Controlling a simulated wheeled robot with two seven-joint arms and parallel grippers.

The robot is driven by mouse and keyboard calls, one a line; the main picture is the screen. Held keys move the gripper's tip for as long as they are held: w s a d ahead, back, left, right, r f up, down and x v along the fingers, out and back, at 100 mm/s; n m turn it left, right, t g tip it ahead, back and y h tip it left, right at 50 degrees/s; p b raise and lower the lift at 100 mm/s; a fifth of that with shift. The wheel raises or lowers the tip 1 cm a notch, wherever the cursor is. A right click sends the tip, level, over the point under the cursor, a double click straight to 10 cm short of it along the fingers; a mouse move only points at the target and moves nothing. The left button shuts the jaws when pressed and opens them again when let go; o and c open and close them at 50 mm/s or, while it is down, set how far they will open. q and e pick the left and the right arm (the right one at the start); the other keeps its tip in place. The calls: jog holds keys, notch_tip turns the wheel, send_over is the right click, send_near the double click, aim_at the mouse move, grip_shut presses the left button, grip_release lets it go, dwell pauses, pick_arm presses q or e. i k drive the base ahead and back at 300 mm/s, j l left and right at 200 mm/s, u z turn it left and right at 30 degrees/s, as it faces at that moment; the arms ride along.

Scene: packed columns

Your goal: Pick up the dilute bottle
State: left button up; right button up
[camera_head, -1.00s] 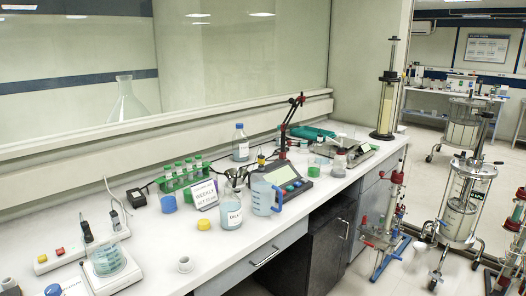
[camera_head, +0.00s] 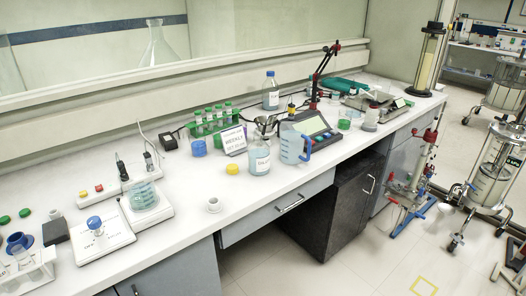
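The dilute bottle (camera_head: 259,157) is a clear bottle with a white label, standing upright and uncapped on the white bench near its front edge. A clear pitcher with a blue handle (camera_head: 294,143) stands close by on its right. A yellow cap (camera_head: 232,169) lies on the bench just left of the bottle. Another bottle with a blue cap (camera_head: 270,92) stands farther back. Neither of my grippers shows in the view.
A green tube rack (camera_head: 211,122) and a small sign (camera_head: 233,140) stand behind the bottle. A balance (camera_head: 311,129) is behind the pitcher. Bare bench lies left of the cap.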

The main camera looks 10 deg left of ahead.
aim_at(259, 151)
jog(key=i+l+z, duration=0.15)
jog(key=i+l, duration=0.65)
jog(key=i, duration=0.1)
